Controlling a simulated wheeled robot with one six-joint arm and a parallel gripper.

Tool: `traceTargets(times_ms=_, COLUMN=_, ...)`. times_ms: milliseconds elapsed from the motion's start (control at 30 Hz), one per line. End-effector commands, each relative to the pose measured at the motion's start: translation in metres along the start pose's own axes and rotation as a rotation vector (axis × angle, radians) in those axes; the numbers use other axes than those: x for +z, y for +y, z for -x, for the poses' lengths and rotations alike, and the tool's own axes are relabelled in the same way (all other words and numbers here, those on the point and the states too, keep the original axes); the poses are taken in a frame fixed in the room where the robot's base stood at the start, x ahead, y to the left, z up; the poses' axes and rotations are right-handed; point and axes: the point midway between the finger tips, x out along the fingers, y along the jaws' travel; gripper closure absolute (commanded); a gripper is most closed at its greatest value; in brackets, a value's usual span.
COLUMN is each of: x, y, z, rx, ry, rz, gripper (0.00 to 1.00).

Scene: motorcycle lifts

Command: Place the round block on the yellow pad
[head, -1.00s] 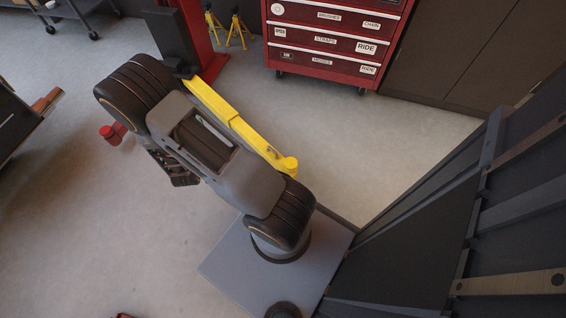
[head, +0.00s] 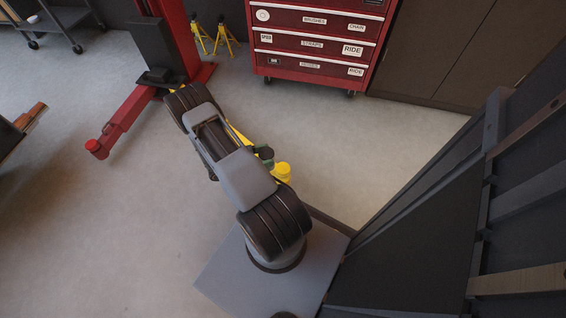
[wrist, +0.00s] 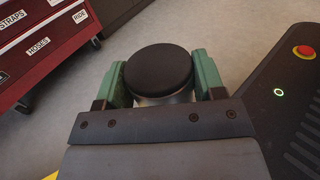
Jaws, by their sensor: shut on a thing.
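The round block (wrist: 160,69) has a black round top and a pale metallic side. My gripper (wrist: 163,84) is shut on it, with a green finger on each side in the wrist view. In the head view the block (head: 264,152) and the green fingers of my gripper (head: 267,161) show small beside my arm. The yellow pad (head: 283,171) is the round end of a yellow lift arm, just right of and below the block in the picture. My arm hides much of the yellow arm. I cannot tell the height of the block over the pad.
A red lift post (head: 175,40) stands behind, with a red arm (head: 125,122) reaching left. A red tool cabinet (head: 315,45) stands at the back, and yellow stands (head: 227,38) are near it. Open floor (head: 370,140) lies right of the pad.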

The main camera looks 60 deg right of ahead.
Motion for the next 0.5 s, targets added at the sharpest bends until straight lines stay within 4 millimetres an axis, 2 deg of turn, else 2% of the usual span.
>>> traceTargets(times_ms=33, x=-0.011, y=0.004, z=-0.014, rx=-0.008, ry=0.0, rz=0.0, gripper=0.68)
traceTargets(times_ms=133, x=-0.022, y=0.012, z=-0.036, rx=-0.005, ry=-0.001, rz=0.0, gripper=0.68)
traceTargets(times_ms=300, x=-0.05, y=0.021, z=-0.056, rx=0.0, ry=-0.001, rz=0.0, gripper=0.68)
traceTargets(times_ms=500, x=-0.064, y=0.026, z=-0.068, rx=0.002, ry=-0.001, rz=-0.001, gripper=0.68)
